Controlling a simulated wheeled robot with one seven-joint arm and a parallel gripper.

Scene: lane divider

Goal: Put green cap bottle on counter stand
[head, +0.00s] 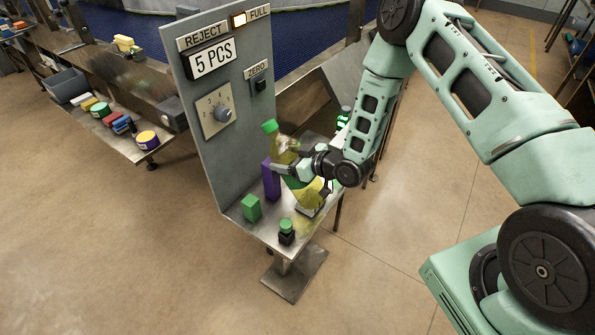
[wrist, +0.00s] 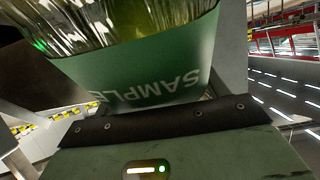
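The green cap bottle (head: 284,147) has clear yellowish walls, a green cap and a green label.
On the stand are a purple block (head: 271,180), a green block (head: 251,208) and a small dark green-topped jar (head: 286,231). A tall grey panel (head: 222,150) reading 5 PCS rises along its left. A shelf of coloured items (head: 110,118) lies farther left.

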